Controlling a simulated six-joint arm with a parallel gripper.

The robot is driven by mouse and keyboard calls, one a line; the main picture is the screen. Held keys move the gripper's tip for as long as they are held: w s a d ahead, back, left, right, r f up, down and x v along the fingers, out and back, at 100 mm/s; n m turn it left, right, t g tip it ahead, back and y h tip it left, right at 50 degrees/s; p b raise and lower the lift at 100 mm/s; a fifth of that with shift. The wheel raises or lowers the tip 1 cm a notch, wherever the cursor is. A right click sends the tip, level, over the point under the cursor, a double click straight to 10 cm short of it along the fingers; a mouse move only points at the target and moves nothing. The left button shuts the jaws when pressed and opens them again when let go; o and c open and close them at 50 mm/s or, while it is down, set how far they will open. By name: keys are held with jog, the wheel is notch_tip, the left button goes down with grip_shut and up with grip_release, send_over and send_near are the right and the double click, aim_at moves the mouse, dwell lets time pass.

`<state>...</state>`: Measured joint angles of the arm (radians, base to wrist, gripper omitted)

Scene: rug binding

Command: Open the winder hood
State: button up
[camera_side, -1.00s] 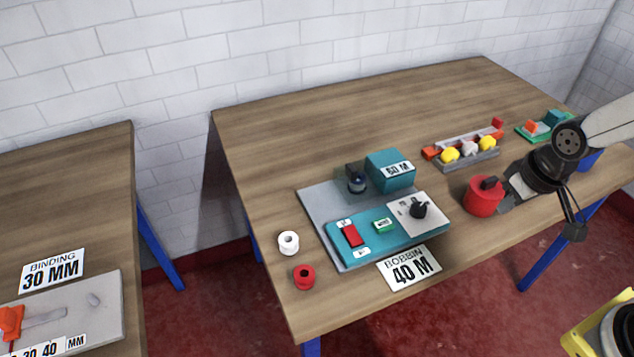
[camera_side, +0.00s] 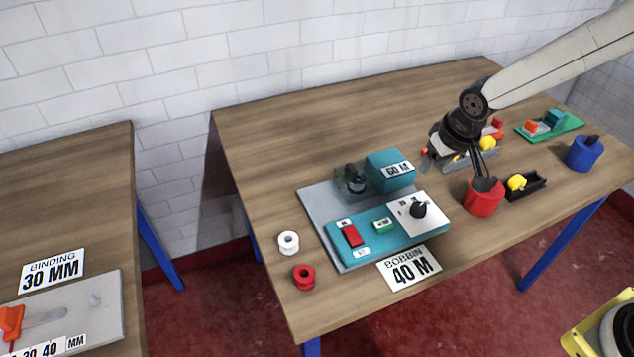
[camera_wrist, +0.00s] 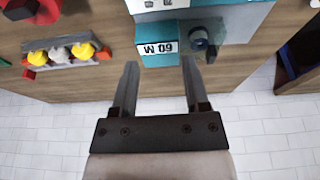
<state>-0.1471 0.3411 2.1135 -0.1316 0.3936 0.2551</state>
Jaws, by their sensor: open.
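The winder is a grey base plate (camera_side: 313,206) with a teal control panel (camera_side: 345,252) in front and a teal block (camera_side: 390,168) labelled 60 M behind. A dark spindle-like part (camera_side: 355,180) stands left of the block, with a faint see-through cover around it that may be the hood; its edges are hard to make out. In the wrist view the teal block (camera_wrist: 158,57) lies just beyond and between my fingertips, and the dark part (camera_wrist: 198,38) is right of it. My gripper (camera_side: 455,172) is open and empty, above the table right of the block; it also shows in the wrist view (camera_wrist: 160,63).
A rack with yellow spools (camera_side: 488,143) is behind my gripper. White (camera_side: 288,242) and red (camera_side: 304,276) spools stand left of the winder.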

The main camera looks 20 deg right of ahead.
jog(key=t, duration=0.1)
send_near(352, 167)
notch_tip(352, 167, down, 2)
jog(key=shift+w+f, duration=0.1)
jog(key=shift+w, duration=0.35)
jog(key=shift+f, duration=0.15)
jog(key=shift+x, duration=3.75)
grip_shut()
